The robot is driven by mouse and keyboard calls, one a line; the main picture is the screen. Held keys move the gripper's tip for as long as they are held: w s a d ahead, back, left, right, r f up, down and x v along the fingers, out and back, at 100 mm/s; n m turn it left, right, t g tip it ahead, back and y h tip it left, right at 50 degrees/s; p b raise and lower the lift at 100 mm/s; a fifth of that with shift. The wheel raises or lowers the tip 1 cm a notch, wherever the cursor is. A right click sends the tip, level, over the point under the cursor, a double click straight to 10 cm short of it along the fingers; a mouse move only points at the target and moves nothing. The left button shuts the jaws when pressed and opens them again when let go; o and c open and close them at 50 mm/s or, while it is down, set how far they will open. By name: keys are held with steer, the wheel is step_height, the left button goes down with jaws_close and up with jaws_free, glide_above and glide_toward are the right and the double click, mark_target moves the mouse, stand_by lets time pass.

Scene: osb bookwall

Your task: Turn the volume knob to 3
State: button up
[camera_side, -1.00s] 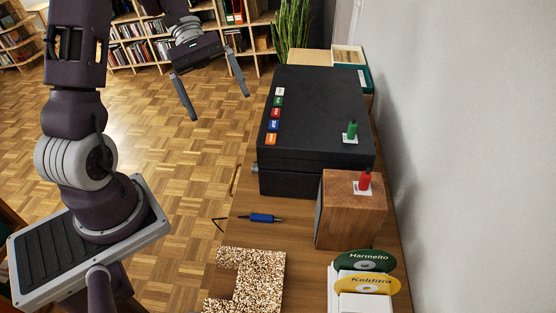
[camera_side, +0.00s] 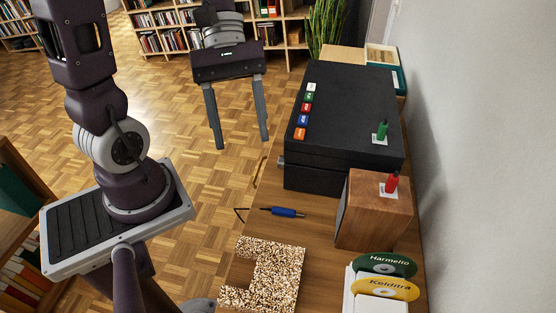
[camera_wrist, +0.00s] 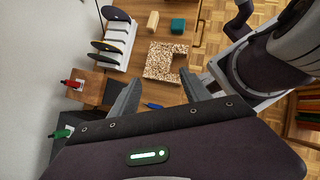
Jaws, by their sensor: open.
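A small grey knob-like part (camera_side: 281,160) sticks out from the left side of the black box (camera_side: 345,110), near its front corner. It is small, and I cannot read any number or pointer on it. No other volume knob is clear. My gripper (camera_side: 243,144) is open and empty, fingers pointing down, in the air to the left of the box and apart from it. In the wrist view the open fingers (camera_wrist: 160,76) appear over the desk area, and the knob-like part cannot be made out there.
Several coloured tags (camera_side: 305,108) line the box's left top edge. A green bottle-like item (camera_side: 381,131) stands on the box; a red one (camera_side: 392,183) stands on a wooden block (camera_side: 372,218). A blue pen-like tool (camera_side: 285,212), a speckled piece (camera_side: 285,270) and upright discs (camera_side: 388,289) are nearer.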

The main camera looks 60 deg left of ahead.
steer(key=w+a+f+n+t+h, duration=0.8)
steer(key=w+a+n+h, duration=0.1)
steer(key=n, duration=1.1)
steer(key=n+t+y, duration=0.5)
steer(key=n+t, duration=0.3)
steer(key=n, duration=1.2)
glide_toward(282, 162)
steer(key=w+f, duration=0.2)
steer(key=x, duration=0.5)
steer(key=shift+w+d+r, duration=0.25)
steer(key=shift+d, duration=0.1)
jaws_close()
